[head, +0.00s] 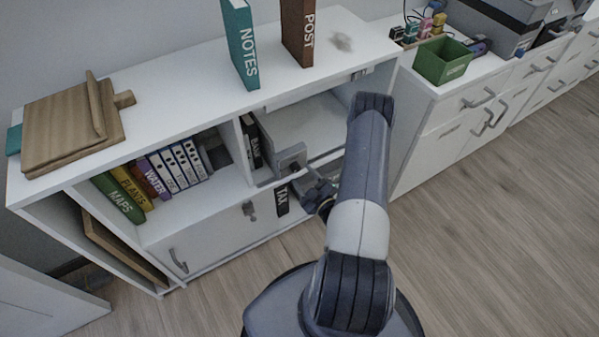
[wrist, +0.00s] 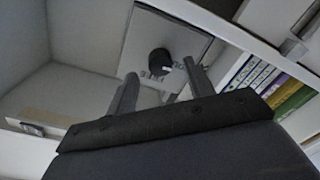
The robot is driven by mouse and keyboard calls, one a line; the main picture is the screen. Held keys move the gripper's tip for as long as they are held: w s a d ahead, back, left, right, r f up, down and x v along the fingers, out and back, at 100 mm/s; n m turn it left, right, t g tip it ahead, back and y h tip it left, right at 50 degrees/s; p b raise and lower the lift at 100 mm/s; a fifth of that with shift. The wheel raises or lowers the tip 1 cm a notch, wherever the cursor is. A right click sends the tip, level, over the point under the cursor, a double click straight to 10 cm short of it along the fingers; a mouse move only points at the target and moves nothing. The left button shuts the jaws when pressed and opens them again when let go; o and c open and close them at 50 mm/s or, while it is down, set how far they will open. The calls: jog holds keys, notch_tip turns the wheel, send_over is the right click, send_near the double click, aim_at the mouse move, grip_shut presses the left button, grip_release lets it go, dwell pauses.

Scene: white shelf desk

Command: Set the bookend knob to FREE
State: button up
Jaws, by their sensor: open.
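The bookend (head: 290,160) is a grey metal plate in the open middle compartment of the white shelf desk, beside a black binder. In the wrist view the bookend plate (wrist: 184,42) faces me, with a round black knob (wrist: 160,61) on it. Small dark lettering lies by the knob, too small to read, and I cannot tell the knob's setting. My gripper (head: 318,187) is in front of the bookend, just right of and below it. In the wrist view my gripper (wrist: 160,70) is open, its fingers on either side of the knob in the picture; contact cannot be told.
A row of labelled binders (head: 175,168) stands in the compartment to the left. A NOTES book (head: 240,45) and a POST book (head: 298,32) stand on the top. A green bin (head: 442,62) stands on the right cabinet.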

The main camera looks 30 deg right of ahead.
aim_at(295, 167)
jog(key=shift+w+a, duration=0.1)
jog(key=shift+w, duration=1.25)
jog(key=c, duration=1)
